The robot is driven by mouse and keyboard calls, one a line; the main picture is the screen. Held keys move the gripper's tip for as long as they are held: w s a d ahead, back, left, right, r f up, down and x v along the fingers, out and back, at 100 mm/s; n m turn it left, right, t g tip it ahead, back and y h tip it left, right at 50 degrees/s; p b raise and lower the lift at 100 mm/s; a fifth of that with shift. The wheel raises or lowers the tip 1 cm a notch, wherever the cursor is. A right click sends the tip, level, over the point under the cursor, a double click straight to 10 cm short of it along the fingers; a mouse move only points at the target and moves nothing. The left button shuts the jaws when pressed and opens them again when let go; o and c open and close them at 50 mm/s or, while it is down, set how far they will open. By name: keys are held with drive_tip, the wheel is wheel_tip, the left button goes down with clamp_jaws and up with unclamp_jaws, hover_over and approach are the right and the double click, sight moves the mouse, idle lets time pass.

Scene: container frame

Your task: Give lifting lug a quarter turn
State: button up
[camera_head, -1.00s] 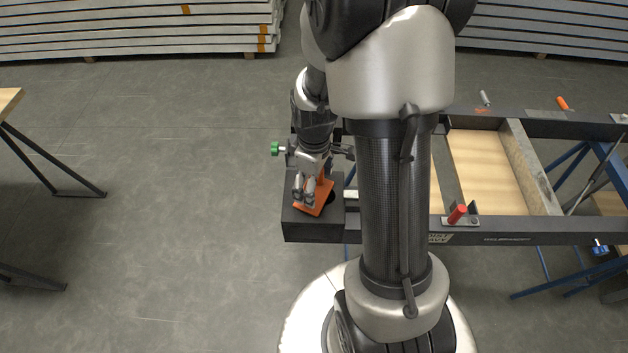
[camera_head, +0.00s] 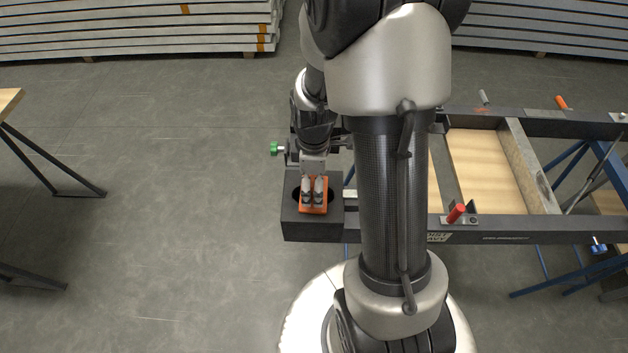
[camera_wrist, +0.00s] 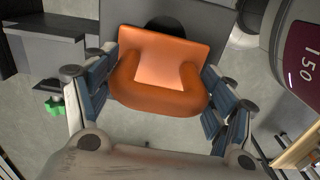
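The lifting lug is an orange piece with a flat plate and a raised rounded part. It shows in the wrist view (camera_wrist: 165,75) and in the head view (camera_head: 314,197), on top of the black corner block (camera_head: 312,232) of the frame. My gripper (camera_head: 313,190) is above the block with its fingers down at the lug. In the wrist view the two blue-padded fingers (camera_wrist: 160,98) stand on either side of the raised part and appear to close on it. A dark hole in the block shows partly behind the plate.
The dark frame (camera_head: 500,237) runs to the right, with a red-handled pin (camera_head: 457,213) on its near beam. My arm hides part of the frame. Floor to the left is clear up to a wooden table (camera_head: 9,100).

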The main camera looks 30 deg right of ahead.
drive_tip(key=o, duration=0.4)
drive_tip(key=shift+f, duration=0.1)
